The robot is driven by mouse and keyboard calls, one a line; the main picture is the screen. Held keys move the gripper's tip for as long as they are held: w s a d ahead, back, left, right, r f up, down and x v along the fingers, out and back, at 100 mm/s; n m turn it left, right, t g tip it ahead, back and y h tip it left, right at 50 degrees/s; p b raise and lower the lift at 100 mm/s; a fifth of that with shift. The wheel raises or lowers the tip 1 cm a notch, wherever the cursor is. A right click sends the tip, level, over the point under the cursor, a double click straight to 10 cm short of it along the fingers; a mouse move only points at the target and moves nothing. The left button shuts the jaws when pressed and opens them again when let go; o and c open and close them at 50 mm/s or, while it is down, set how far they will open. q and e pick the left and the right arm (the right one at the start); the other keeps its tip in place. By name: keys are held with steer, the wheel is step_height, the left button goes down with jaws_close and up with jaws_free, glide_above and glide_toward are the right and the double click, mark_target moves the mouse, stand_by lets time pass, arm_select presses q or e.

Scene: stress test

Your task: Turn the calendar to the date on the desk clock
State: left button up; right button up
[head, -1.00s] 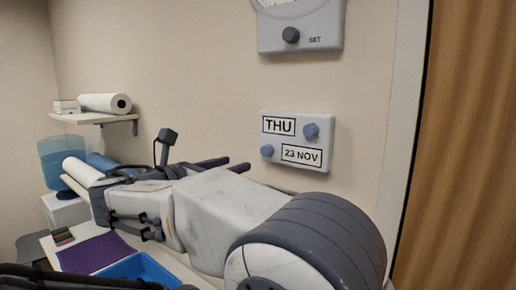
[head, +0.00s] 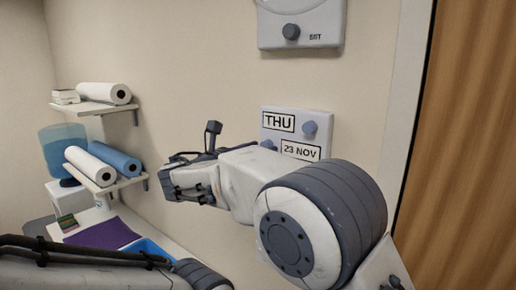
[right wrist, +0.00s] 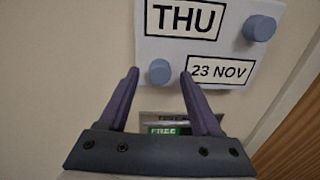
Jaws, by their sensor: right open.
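The calendar (head: 302,114) is a pale plate on the wall, reading THU and 23 NOV. It has a blue-grey knob (head: 310,128) beside THU and another at its lower left. The calendar (right wrist: 222,45) fills the top of the right wrist view. My right gripper (right wrist: 160,74) is open and empty; its purple fingers point up toward the calendar, with the lower-left knob (right wrist: 159,71) appearing between the fingertips. Whether they touch it I cannot tell. In the head view my arm hides these fingers. My left gripper is out of view. I see no desk clock.
A wall panel with a dial and a SET knob (head: 291,32) is cut off above. A small sign reading FREE (right wrist: 164,131) sits below the calendar. Shelves with rolls (head: 103,93), a purple mat (head: 103,234) and a blue tray (head: 150,249) are at left. A wooden door (head: 462,150) is at right.

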jaws_close()
